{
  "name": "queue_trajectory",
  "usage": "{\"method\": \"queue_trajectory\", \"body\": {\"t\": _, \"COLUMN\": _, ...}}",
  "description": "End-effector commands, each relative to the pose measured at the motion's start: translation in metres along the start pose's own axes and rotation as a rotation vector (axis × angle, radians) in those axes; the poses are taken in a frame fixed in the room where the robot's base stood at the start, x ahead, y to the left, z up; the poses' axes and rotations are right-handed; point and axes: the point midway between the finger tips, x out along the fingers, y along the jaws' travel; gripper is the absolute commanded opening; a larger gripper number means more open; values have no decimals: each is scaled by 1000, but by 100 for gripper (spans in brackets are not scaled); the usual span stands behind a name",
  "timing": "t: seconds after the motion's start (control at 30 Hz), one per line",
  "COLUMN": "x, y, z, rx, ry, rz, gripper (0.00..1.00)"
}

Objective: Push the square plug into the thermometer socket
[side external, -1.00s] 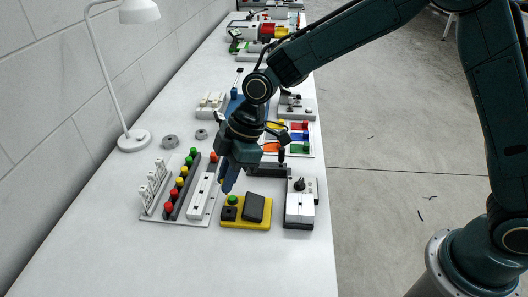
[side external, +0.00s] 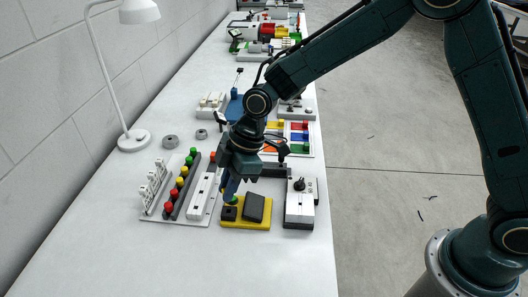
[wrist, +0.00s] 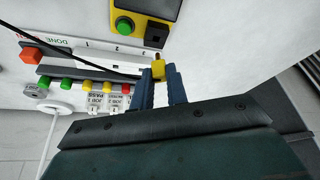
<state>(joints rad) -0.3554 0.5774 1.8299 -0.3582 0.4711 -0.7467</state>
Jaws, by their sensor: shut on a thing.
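The yellow thermometer unit (side external: 260,223) lies on the bench in front of my gripper. It has a black square socket block (side external: 229,213), a dark screen (side external: 253,207) and a green button, which shows clearly in the wrist view (wrist: 124,26). The plug is apart from the dark socket block (wrist: 156,36) in that view. Its far end is hard to make out.
A white strip (side external: 202,197) and a row of coloured buttons (side external: 179,185) stand to the left. A grey-and-white box (side external: 299,209) with a black knob stands close on the right. The bench front is clear. A lamp (side external: 134,140) stands by the wall.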

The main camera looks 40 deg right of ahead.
Motion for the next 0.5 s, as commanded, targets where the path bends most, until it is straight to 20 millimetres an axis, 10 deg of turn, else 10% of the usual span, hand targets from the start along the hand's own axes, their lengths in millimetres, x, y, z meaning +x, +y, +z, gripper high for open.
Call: {"method": "queue_trajectory", "body": {"t": 0.5, "x": 19, "y": 0, "z": 8, "rx": -1, "ry": -1, "rz": -1, "gripper": 0}}
